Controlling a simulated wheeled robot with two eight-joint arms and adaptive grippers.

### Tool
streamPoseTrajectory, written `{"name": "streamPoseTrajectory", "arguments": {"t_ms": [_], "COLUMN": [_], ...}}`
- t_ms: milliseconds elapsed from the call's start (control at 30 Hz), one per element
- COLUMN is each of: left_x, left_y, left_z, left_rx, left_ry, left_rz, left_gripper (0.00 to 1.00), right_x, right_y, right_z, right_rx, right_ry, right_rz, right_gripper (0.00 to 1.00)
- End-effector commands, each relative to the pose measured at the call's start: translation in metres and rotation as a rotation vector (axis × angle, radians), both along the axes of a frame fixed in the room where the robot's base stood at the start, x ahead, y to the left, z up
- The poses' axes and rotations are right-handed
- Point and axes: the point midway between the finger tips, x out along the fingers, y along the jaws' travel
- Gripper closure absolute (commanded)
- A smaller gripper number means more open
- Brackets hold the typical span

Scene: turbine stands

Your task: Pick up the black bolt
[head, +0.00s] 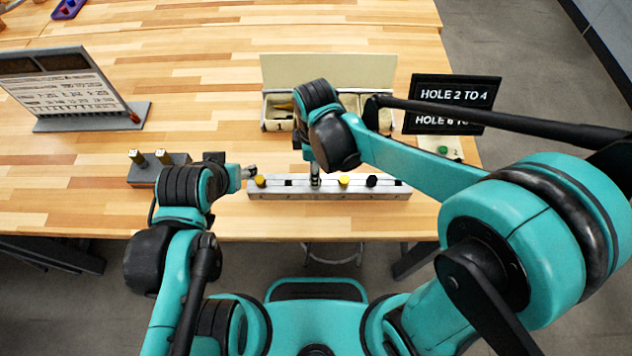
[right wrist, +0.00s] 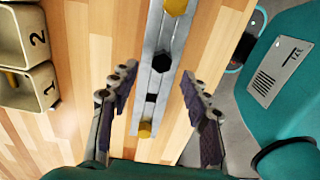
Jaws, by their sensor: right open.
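A silver rail (head: 330,191) lies along the table's near edge. In the right wrist view, a black bolt (right wrist: 162,61) stands in the rail (right wrist: 158,82), with a dark hole (right wrist: 151,98) and a yellow bolt (right wrist: 145,130) below it and another yellow bolt (right wrist: 176,6) above. In the head view, another black bolt (head: 372,180) shows toward the rail's right end. My right gripper (right wrist: 159,74) is open and empty, fingers either side of the rail and the black bolt in line with their gap. My left gripper (head: 250,172) is by the rail's left end; its jaws are unclear.
A black sign (head: 455,95) reads "HOLE 2 TO 4". A dark block with brass-coloured pegs (head: 158,170) sits left of my left gripper. A slanted board (head: 65,95) stands at the back left.

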Motion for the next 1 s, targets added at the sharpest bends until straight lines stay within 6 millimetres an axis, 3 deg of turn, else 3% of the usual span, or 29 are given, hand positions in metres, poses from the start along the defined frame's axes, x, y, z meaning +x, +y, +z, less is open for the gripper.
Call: {"name": "streamPoseTrajectory", "arguments": {"t_ms": [100, 233, 533, 700, 1000], "left_x": [0.000, 0.000, 0.000, 0.000, 0.000], "left_y": [0.000, 0.000, 0.000, 0.000, 0.000], "left_z": [-0.010, -0.015, -0.014, -0.014, -0.014], "left_rx": [0.000, 0.000, 0.000, 0.000, 0.000], "left_ry": [0.000, 0.000, 0.000, 0.000, 0.000], "left_rz": [0.000, 0.000, 0.000, 0.000, 0.000], "left_gripper": [0.47, 0.47, 0.47, 0.47, 0.47], "right_x": [-0.002, -0.002, -0.002, -0.002, -0.002], "right_y": [-0.003, -0.003, -0.003, -0.003, -0.003], "right_z": [-0.022, -0.038, -0.041, -0.041, -0.041], "right_rx": [0.000, 0.000, 0.001, 0.001, 0.001], "right_ry": [0.000, -0.001, -0.001, -0.001, -0.001], "right_rz": [-0.001, -0.002, -0.002, -0.002, -0.002], "right_gripper": [0.53, 0.53, 0.53, 0.97, 1.00]}}
